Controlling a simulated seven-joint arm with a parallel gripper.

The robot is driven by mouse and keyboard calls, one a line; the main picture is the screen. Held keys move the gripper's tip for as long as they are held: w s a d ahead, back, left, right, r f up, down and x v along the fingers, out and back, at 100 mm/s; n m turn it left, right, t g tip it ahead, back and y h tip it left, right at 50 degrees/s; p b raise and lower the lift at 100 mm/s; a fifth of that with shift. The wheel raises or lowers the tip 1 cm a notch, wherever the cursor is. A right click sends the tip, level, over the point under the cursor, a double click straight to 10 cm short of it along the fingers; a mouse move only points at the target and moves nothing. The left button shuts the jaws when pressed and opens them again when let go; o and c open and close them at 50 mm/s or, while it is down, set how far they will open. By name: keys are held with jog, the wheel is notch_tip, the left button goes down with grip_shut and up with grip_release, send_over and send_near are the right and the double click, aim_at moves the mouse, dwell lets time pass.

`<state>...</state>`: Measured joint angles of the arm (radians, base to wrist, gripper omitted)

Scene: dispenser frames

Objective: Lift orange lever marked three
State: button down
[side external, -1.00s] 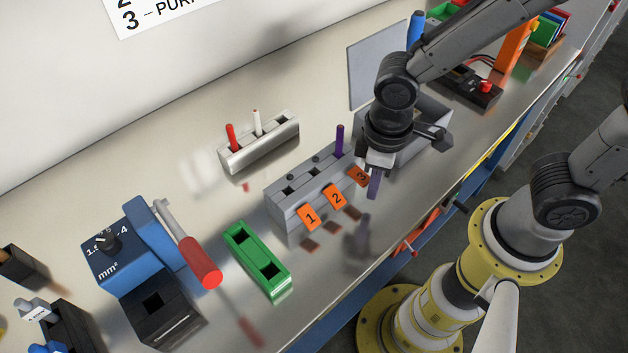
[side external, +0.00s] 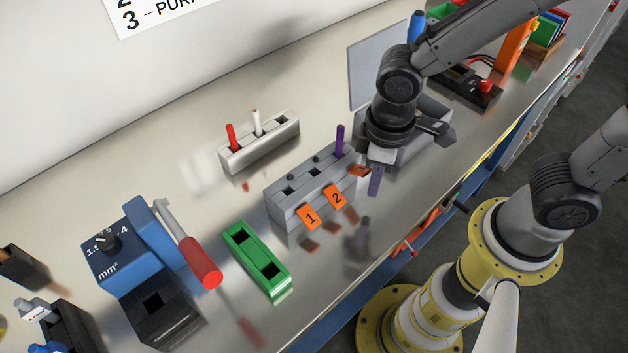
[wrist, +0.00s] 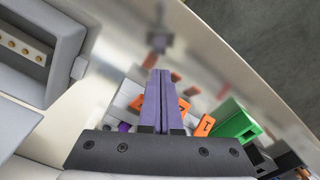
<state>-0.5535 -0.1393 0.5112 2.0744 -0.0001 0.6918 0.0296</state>
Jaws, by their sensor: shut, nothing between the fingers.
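The grey dispenser (side external: 290,205) stands on the bench with orange levers on its front. Lever 1 (side external: 308,217) and lever 2 (side external: 335,196) hang slanted with their numbers facing out. Lever 3 (side external: 359,170), at the right end, is tilted up so its face looks thin and its number is not readable. A purple piece (side external: 340,141) stands in the slot behind it. My gripper (side external: 375,182), with purple fingers, is shut and empty just right of lever 3; contact is unclear. In the wrist view, the shut fingers (wrist: 158,90) partly hide the levers; lever 1 (wrist: 206,125) shows.
A grey bin (side external: 432,135) is behind my gripper. A green block (side external: 256,260) and a blue wire tool (side external: 130,250) with a red handle lie to the left. A pale holder (side external: 262,146) with red and white pieces stands behind. The bench front edge is close.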

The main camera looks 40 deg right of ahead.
jog(key=shift+s, duration=0.2)
jog(key=shift+s+r, duration=0.1)
jog(key=shift+s, duration=0.5)
jog(key=shift+r, duration=2.45)
